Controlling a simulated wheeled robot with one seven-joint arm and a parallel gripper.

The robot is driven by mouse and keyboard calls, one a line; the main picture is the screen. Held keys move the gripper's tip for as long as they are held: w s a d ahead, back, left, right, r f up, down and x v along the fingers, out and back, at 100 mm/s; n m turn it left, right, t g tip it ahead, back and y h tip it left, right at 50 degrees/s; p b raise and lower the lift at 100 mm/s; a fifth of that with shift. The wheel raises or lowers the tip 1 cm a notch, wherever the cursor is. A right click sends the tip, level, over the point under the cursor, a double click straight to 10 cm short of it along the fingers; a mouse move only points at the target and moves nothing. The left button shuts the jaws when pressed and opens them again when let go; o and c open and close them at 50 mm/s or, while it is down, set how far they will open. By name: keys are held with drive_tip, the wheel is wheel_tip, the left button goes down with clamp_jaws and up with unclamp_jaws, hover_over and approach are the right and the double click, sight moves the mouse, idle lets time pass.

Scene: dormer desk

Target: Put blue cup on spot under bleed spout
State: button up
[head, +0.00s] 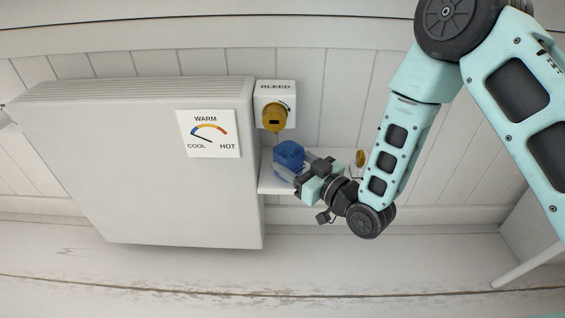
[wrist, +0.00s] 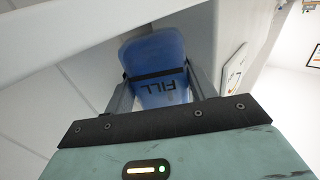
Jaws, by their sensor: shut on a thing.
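The blue cup (head: 288,156) is just below the bleed spout, over or on a small white shelf beside the radiator. My gripper (head: 300,170) is shut on it from the right. In the wrist view the cup (wrist: 155,62) sits between the two fingers (wrist: 160,95) and shows a dark band and the word FILL. The bleed spout, a brass knob (head: 274,117), is on a white box marked BLEED (head: 275,88). The spot under the spout is hidden. I cannot tell whether the cup's base touches the shelf (head: 272,186).
A big white radiator (head: 130,180) with a COOL-WARM-HOT dial (head: 208,133) stands close on the left of the cup. A second brass knob (head: 360,158) is on the wall side, right of the cup, behind my gripper. The panelled wall is close behind.

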drive_tip(key=w+a+b, duration=0.1)
drive_tip(key=w+a+f+b, duration=0.1)
drive_tip(key=shift+w+a+f, duration=0.15)
drive_tip(key=shift+w+a, duration=0.15)
drive_tip(key=shift+w, duration=0.05)
drive_tip(key=shift+f, duration=0.15)
drive_tip(key=o, duration=1)
